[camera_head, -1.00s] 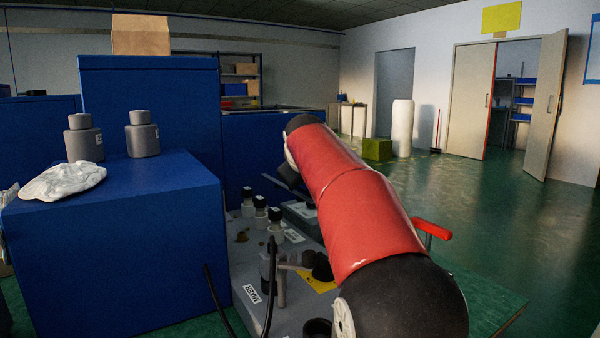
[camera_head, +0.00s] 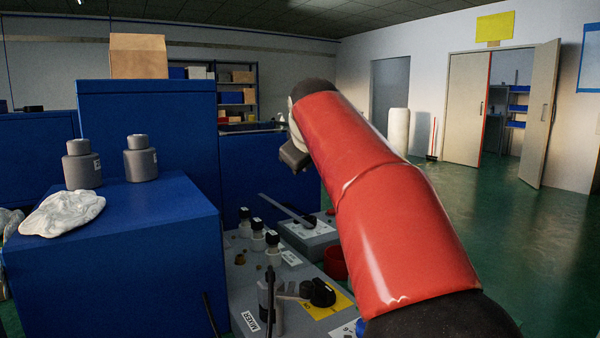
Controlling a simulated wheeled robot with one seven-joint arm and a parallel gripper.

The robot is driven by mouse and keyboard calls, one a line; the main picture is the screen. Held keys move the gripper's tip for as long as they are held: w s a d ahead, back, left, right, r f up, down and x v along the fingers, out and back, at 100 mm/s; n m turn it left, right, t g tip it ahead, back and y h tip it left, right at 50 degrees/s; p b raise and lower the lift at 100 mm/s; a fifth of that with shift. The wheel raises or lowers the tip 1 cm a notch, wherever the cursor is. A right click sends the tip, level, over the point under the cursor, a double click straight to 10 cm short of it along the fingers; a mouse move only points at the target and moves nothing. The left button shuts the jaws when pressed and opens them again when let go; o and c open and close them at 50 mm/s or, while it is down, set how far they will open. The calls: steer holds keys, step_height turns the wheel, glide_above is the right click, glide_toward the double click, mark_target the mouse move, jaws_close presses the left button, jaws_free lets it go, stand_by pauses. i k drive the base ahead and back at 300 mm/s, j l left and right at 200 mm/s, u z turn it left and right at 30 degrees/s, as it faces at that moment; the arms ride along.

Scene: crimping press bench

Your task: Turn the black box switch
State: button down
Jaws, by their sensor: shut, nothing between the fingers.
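A black rotary switch knob (camera_head: 321,292) sits on a yellow plate (camera_head: 318,309) on the grey bench panel, to the right of the label reading MIXER (camera_head: 250,322). I cannot tell for certain whether this knob is the black box switch. My red-covered arm reaches up and away across the middle of the view. A dark grey block shows at the far end of my arm, above the panel and apart from the knob. My gripper's fingers are hidden, so I cannot see where they are.
A grey box with a long bar (camera_head: 285,210) and a red round part (camera_head: 335,263) lie farther back. A blue cabinet (camera_head: 120,240) with grey bottles (camera_head: 140,160) and a white cloth (camera_head: 62,212) blocks the left.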

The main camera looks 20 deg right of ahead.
mark_target(324, 296)
steer(key=k+j, duration=0.2)
steer(key=k, duration=0.3)
steer(key=k+j, duration=0.25)
steer(key=k, duration=0.2)
